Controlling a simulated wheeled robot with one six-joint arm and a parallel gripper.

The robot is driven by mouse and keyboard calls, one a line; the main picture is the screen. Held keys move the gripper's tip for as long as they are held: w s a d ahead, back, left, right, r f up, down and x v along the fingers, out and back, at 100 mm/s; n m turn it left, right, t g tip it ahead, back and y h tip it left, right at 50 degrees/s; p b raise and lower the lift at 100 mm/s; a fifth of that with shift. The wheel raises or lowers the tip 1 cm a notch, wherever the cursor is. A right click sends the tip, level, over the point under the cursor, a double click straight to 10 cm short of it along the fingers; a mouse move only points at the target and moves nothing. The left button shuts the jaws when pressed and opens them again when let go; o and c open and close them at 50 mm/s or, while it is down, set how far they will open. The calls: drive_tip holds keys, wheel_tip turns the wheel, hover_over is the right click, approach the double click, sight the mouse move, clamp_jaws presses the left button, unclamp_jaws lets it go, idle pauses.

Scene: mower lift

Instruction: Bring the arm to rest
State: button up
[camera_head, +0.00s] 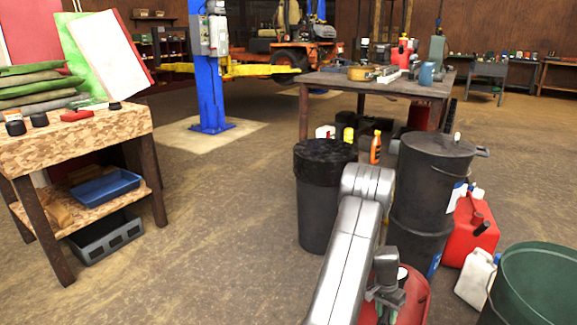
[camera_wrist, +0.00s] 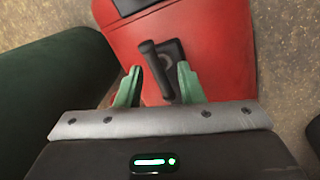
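My silver arm (camera_head: 347,245) reaches up from the bottom of the head view and bends at its top beside a black bin. In the wrist view my gripper (camera_wrist: 159,82) has its two green fingers spread apart. A black handle or spout (camera_wrist: 157,70) on a red container (camera_wrist: 205,45) shows between the fingers. I see no finger closed on it, and cannot tell whether one touches it. The fingers are hard to make out in the head view.
A black bin (camera_head: 318,210), a dark drum (camera_head: 432,190), a red fuel can (camera_head: 468,235) and a green bucket (camera_head: 540,280) crowd around my arm. A wooden workbench (camera_head: 75,135) stands left, a dark table (camera_head: 400,84) behind. Open floor (camera_head: 220,220) lies between bench and bin.

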drive_tip(key=m, duration=0.5)
drive_tip(key=shift+d+g+y, duration=0.1)
drive_tip(key=shift+g+y, duration=0.2)
drive_tip(key=shift+y, duration=0.1)
